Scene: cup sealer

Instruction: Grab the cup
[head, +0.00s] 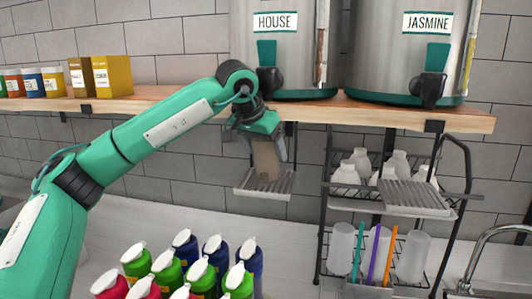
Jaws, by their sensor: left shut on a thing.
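A translucent, brownish cup (265,163) stands upright at the drip tray (252,190) under the HOUSE dispenser (287,50). My left gripper (266,140) reaches in from the left and is shut on the cup near its upper part. The gripper covers the cup's rim. I cannot tell whether the cup's bottom touches the tray. My right gripper is not in view.
A wooden shelf (170,103) carries the HOUSE and JASMINE (400,50) dispensers and small boxes. A wire rack (335,235) with white bottles, clear cups and straws stands at right, near a faucet (490,240). Several colored bottles (200,275) stand in front.

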